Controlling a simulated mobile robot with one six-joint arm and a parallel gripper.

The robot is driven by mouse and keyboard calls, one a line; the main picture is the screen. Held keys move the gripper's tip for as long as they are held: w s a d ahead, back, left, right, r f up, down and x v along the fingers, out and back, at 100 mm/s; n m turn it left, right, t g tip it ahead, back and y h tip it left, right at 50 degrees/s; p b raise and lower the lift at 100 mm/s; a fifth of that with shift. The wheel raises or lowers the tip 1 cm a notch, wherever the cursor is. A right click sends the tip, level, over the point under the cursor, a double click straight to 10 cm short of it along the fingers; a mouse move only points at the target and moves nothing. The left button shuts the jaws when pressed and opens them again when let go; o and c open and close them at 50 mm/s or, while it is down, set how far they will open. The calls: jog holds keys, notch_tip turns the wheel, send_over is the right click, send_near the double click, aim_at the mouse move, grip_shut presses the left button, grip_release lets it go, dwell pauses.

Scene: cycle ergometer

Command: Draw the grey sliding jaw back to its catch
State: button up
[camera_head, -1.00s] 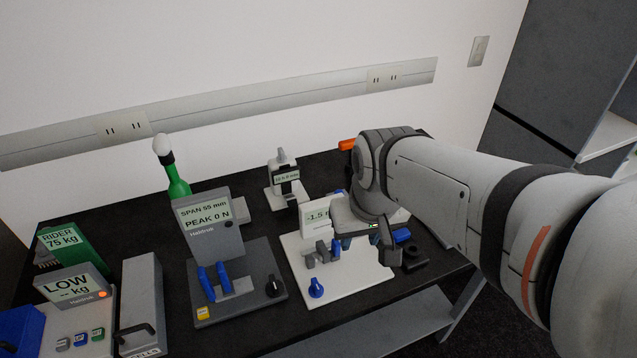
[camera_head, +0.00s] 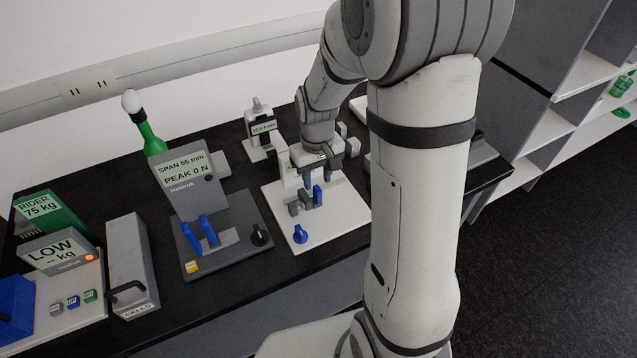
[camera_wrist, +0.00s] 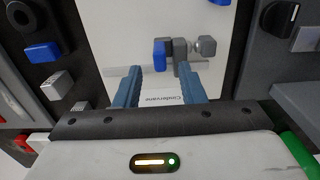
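The white fixture (camera_head: 345,213) stands on the black bench. On its rail are a grey jaw (camera_head: 305,198) with a grey knob to its left and a blue jaw (camera_head: 318,195) to its right. In the wrist view the blue jaw (camera_wrist: 159,55) is left of the grey jaw (camera_wrist: 180,50), and the round grey knob (camera_wrist: 206,46) is to the right. My gripper (camera_wrist: 159,68) points down at the fixture with its blue fingers apart and nothing held. The right fingertip overlaps the grey jaw's near end in view; I cannot tell whether they touch.
A blue dial (camera_head: 300,234) sits at the fixture's front. A grey device with a "PEAK 0 N" display (camera_head: 187,175) stands left of it.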

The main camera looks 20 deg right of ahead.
aim_at(318, 188)
jog(key=shift+f, duration=1.9)
jog(key=shift+c, duration=0.6)
grip_shut()
